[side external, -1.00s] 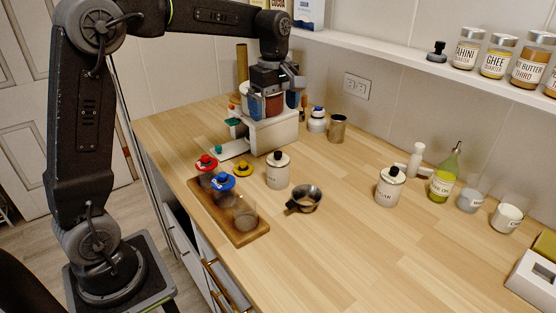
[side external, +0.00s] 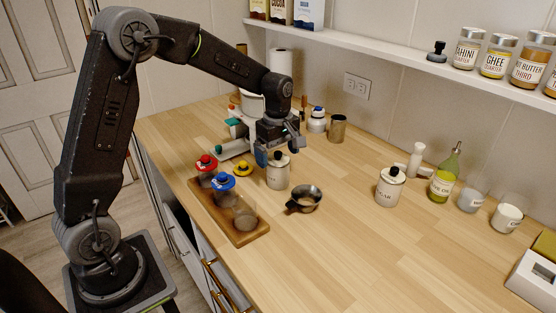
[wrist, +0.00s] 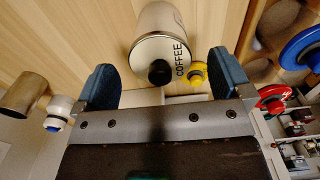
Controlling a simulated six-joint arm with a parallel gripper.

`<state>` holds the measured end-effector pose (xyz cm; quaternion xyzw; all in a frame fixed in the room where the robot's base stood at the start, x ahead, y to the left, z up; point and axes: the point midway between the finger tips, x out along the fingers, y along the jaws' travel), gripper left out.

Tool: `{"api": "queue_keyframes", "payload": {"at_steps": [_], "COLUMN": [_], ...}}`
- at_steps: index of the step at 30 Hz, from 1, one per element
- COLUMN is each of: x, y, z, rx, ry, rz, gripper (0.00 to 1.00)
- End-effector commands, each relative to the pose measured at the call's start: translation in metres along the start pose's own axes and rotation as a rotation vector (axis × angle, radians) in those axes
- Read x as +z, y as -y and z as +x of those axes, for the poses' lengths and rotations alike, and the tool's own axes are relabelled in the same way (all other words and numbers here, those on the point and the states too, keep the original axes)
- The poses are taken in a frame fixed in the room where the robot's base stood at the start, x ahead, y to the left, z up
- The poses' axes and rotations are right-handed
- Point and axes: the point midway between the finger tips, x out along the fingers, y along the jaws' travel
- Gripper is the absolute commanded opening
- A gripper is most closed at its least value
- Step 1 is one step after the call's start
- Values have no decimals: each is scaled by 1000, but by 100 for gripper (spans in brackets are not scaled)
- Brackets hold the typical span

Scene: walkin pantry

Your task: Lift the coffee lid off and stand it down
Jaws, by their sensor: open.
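The coffee canister (side external: 277,176) is a cream cylinder standing on the counter, with its lid on and a black knob on top. In the wrist view the canister (wrist: 163,30) shows its "COFFEE" label, with the lid's black knob (wrist: 160,72) toward my gripper. My gripper (side external: 279,155) is at the canister's top, its blue fingers apart. In the wrist view the open gripper (wrist: 160,85) has one finger on each side of the knob, with nothing held. I cannot tell whether a finger touches the lid.
A wooden tray (side external: 247,238) holds jars with red (side external: 206,163) and blue (side external: 222,183) lids. A yellow lid (side external: 243,168) lies beside it. A sugar canister (side external: 389,188) stands to the right.

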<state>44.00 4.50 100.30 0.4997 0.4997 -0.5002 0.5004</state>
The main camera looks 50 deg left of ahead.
Motion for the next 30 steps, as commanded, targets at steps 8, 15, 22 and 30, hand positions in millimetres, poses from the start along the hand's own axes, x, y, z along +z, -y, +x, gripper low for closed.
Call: {"api": "queue_keyframes", "payload": {"at_steps": [8,15,22,30], "x": [0,0,0,0], "y": [0,0,0,0], "z": [6,5,5,5], "rx": [1,1,1,1], "ry": [1,0,0,0], "rz": [0,0,0,0], "gripper": [97,77,55,43]}}
